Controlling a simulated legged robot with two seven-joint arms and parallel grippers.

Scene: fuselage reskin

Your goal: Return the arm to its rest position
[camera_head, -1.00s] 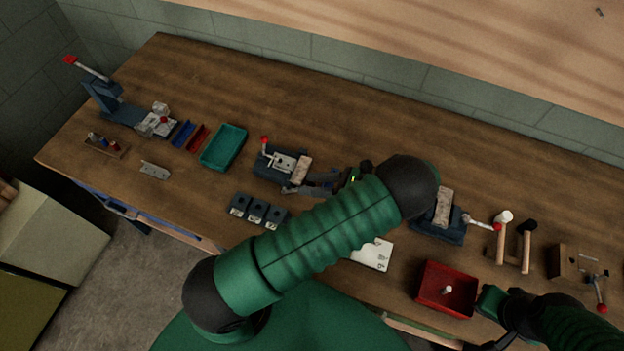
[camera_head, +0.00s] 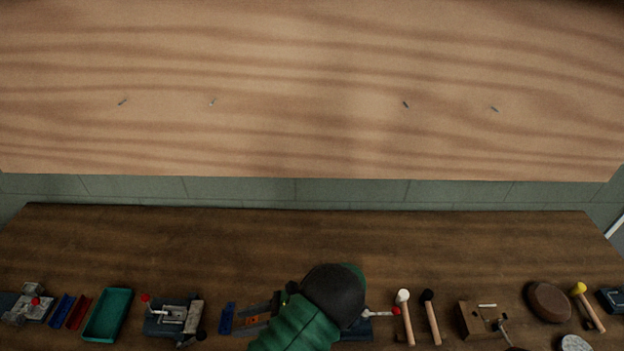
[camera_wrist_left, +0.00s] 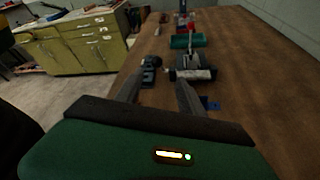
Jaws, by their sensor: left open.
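My left arm comes in from the bottom of the head view, its dark elbow or wrist joint over the bench. My left gripper (camera_head: 258,310) points left over the bench and is partly covered by the arm. In the left wrist view its two grey fingers (camera_wrist_left: 160,92) are spread with nothing between them. A clamp fixture with a red knob (camera_head: 170,318) stands left of the fingertips, apart from them; it also shows ahead in the left wrist view (camera_wrist_left: 193,72). A small blue piece (camera_head: 227,318) lies between the fixture and the gripper. My right gripper is out of view.
The wooden bench (camera_head: 300,235) is clear along its back. A teal tray (camera_head: 107,316), a white-headed mallet (camera_head: 403,315), a black-headed mallet (camera_head: 431,315) and a wooden block (camera_head: 475,320) line the front. A large wood-grained panel (camera_head: 300,100) hangs above.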

